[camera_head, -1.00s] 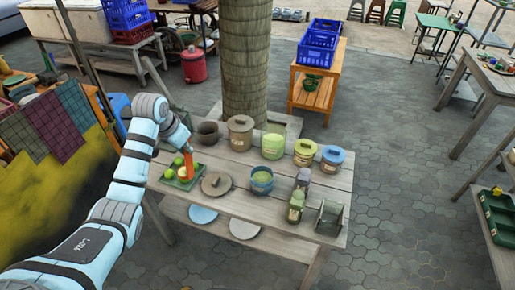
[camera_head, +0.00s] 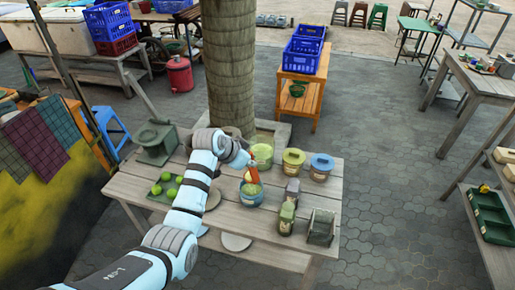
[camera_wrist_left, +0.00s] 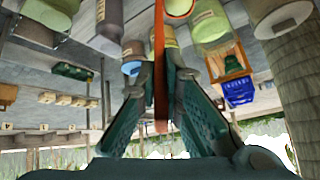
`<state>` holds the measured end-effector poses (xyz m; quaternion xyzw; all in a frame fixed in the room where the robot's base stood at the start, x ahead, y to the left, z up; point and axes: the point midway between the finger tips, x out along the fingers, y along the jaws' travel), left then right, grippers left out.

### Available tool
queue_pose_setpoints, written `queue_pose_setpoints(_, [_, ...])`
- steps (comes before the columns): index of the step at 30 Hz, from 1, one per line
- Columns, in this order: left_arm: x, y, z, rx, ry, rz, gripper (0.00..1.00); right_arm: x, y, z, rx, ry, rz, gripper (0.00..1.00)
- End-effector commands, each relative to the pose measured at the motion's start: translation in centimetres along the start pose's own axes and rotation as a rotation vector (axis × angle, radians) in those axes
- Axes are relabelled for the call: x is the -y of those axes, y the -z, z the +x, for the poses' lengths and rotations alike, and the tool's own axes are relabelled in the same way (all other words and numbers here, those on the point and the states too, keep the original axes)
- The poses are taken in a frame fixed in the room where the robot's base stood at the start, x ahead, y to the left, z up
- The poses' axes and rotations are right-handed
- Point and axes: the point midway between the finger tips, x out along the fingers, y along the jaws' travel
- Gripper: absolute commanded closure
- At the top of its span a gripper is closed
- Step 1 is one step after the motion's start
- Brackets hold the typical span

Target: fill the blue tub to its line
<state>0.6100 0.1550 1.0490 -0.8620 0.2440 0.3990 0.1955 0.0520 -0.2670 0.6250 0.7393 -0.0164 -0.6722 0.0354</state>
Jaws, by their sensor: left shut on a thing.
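My left gripper (camera_head: 245,160) is shut on the orange handle of a tool (camera_head: 252,174), held over the open blue tub (camera_head: 250,197). In the left wrist view the orange handle (camera_wrist_left: 160,70) stands between the fingers (camera_wrist_left: 162,90), and its far end shows a round, pale green part (camera_wrist_left: 179,7) at the top edge. Green material shows at the tub's mouth; I cannot tell whether it lies in the tub or on the tool, nor where the tub's line is. My right gripper is in neither view.
On the wooden table stand a green lidded tub (camera_head: 262,152), a yellow-topped tub (camera_head: 292,160), a lidded blue container (camera_head: 321,167), green bottles (camera_head: 287,216) and a grey-green stand (camera_head: 321,226). Green balls (camera_head: 166,177) lie on a tray at left.

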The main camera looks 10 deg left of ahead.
Motion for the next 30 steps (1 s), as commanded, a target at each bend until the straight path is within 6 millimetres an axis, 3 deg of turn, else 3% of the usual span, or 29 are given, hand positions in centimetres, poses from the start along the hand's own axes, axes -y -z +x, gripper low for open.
queue_pose_setpoints(1, [0.0,-1.7,0.2,-0.056,0.009,-0.006,1.00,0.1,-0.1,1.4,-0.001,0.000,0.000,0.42])
queue_pose_setpoints(4, [-0.1,-4.0,-0.1,-0.186,0.017,-0.020,1.00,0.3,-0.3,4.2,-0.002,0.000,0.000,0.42])
queue_pose_setpoints(30, [-0.8,-11.9,0.8,-0.707,0.044,-0.095,1.00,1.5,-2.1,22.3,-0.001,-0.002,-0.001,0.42])
